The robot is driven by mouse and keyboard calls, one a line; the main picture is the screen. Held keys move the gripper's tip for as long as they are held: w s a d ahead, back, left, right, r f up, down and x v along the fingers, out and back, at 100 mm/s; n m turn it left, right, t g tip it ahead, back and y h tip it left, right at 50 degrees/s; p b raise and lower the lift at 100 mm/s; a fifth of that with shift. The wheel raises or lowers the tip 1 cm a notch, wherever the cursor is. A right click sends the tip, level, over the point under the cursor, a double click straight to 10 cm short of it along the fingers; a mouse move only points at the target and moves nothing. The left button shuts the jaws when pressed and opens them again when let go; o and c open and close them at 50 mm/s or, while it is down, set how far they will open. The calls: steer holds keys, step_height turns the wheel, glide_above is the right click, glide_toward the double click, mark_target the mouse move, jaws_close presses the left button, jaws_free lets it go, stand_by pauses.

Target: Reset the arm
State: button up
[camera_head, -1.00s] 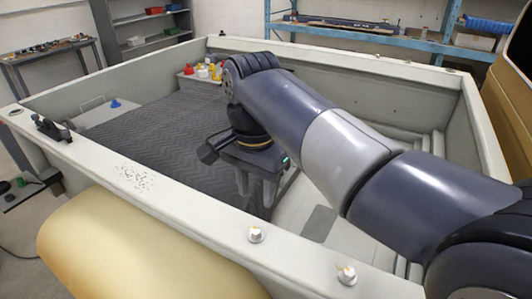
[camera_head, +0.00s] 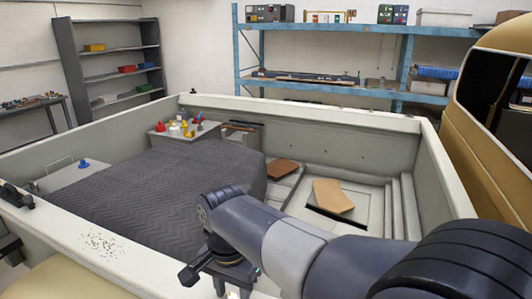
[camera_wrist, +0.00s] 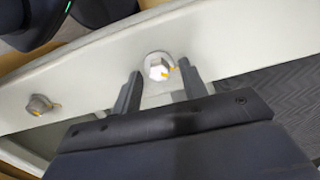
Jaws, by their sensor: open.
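My arm reaches in from the lower right of the head view, over the near wall of an open truck-bed-like shell (camera_head: 330,115). My gripper hangs below the wrist at the bottom of that view, its fingers mostly hidden or cut off. In the wrist view my gripper (camera_wrist: 160,82) shows two dark fingers spread apart with nothing held. A bolt (camera_wrist: 158,68) with a yellow mark, on the pale rim (camera_wrist: 100,85), appears between the fingertips. I cannot tell whether the fingers touch it. A second bolt (camera_wrist: 40,105) sits further left on the rim.
Inside the shell are a dark quilted blanket (camera_head: 160,190), a grey box top with small coloured bottles (camera_head: 175,128), and a tan panel (camera_head: 333,196). Blue shelving (camera_head: 440,50) and grey shelving (camera_head: 68,60) stand behind. A tan vehicle body (camera_head: 470,130) is at right.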

steer(key=shift+r, duration=0.1)
step_height(320, 180, up, 11)
step_height(320, 180, down, 11)
steer(key=shift+f, duration=0.15)
steer(key=n+b, duration=0.1)
steer(key=n, duration=0.4)
steer(key=shift+a, duration=0.1)
steer(key=n+b, duration=0.2)
steer(key=n, duration=0.4)
steer(key=shift+a, duration=0.1)
steer(key=n+b, duration=0.2)
steer(key=n, duration=0.2)
steer(key=shift+s, duration=0.1)
steer(key=n+b, duration=0.2)
steer(key=n, duration=0.1)
steer(key=shift+n, duration=0.4)
steer(key=shift+r, duration=0.65)
